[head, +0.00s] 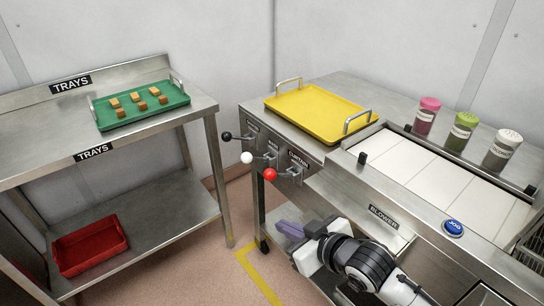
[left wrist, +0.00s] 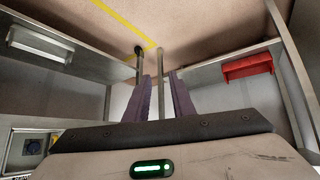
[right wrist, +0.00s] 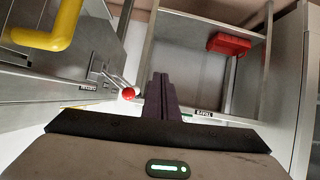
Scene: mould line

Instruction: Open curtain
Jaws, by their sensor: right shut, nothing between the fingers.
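The curtain lever with a red knob (head: 270,174) sticks out of the machine's side panel, beside a plate marked CURTAIN (head: 298,158). The red knob also shows in the right wrist view (right wrist: 128,93), just left of my fingers. My right gripper (head: 288,229) is shut and empty, below and right of the red knob in the head view and apart from it. Its purple fingers (right wrist: 161,92) are together in the right wrist view. My left gripper (left wrist: 160,85) is open and empty; it is out of the head view. No curtain can be made out.
White (head: 247,157) and black (head: 227,135) knobs sit left of the red one. A yellow tray (head: 318,112), several jars and a blue JOG button (head: 453,227) are on the machine. The left table holds a green tray (head: 140,117); a red tray (head: 90,246) is on its lower shelf.

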